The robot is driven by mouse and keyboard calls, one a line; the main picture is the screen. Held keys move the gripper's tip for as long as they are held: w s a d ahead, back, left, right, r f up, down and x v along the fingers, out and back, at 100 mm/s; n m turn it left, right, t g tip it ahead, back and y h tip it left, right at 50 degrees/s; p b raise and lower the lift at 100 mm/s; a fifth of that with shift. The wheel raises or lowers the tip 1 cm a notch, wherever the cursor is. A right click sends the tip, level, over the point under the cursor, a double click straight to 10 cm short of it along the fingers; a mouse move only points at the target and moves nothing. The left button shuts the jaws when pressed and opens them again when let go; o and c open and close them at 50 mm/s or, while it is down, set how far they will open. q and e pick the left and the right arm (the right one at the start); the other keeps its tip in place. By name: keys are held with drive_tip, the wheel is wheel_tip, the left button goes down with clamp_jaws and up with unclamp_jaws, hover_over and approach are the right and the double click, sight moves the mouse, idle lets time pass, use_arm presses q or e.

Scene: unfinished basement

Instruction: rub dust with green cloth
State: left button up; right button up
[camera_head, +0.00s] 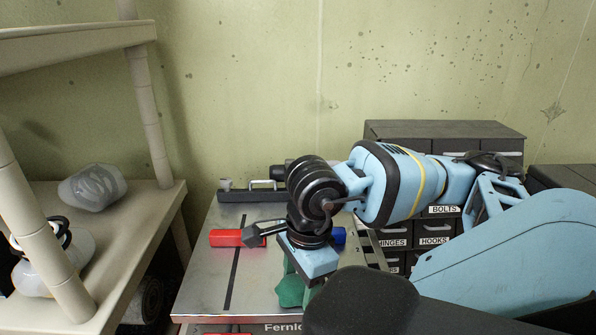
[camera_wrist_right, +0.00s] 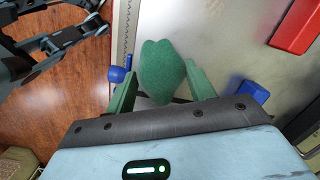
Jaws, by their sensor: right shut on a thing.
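The green cloth (camera_wrist_right: 162,72) is held between the two fingers of my right gripper (camera_wrist_right: 160,88) in the right wrist view. In the head view the cloth (camera_head: 290,290) hangs below my right gripper (camera_head: 302,283), at the metal worktop (camera_head: 210,290). The gripper is shut on the cloth, and its wrist hides part of the worktop. I cannot tell whether the cloth touches the surface. I cannot make out dust on the worktop. My left gripper does not show in the head view.
A red object (camera_head: 226,238) and a dark tool (camera_head: 255,236) lie left of my wrist. A blue object (camera_head: 338,236) lies behind it. Labelled drawers (camera_head: 436,240) stand at the right. A beige shelf (camera_head: 130,225) with a grey lump (camera_head: 92,188) stands left. The worktop's front left is clear.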

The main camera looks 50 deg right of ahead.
drive_tip(key=shift+w+d, duration=0.35)
drive_tip(key=shift+d, duration=0.15)
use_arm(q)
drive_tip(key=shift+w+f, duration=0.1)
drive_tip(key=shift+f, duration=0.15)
use_arm(e)
drive_tip(key=shift+w+d, duration=0.1)
drive_tip(key=shift+w+d+f+b, duration=0.2)
drive_tip(key=shift+w+d+b, duration=0.35)
drive_tip(key=shift+w+d, duration=0.35)
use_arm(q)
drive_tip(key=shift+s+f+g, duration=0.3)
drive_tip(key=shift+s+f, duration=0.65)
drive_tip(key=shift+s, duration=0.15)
use_arm(e)
drive_tip(key=shift+w+d, duration=0.1)
drive_tip(key=shift+d, duration=0.25)
drive_tip(key=shift+w+d+b, duration=0.4)
drive_tip(key=shift+w+d, duration=0.3)
drive_tip(key=shift+d, duration=0.2)
drive_tip(key=shift+w+d+r, duration=0.1)
drive_tip(key=shift+w+d, duration=0.25)
drive_tip(key=shift+d, duration=0.1)
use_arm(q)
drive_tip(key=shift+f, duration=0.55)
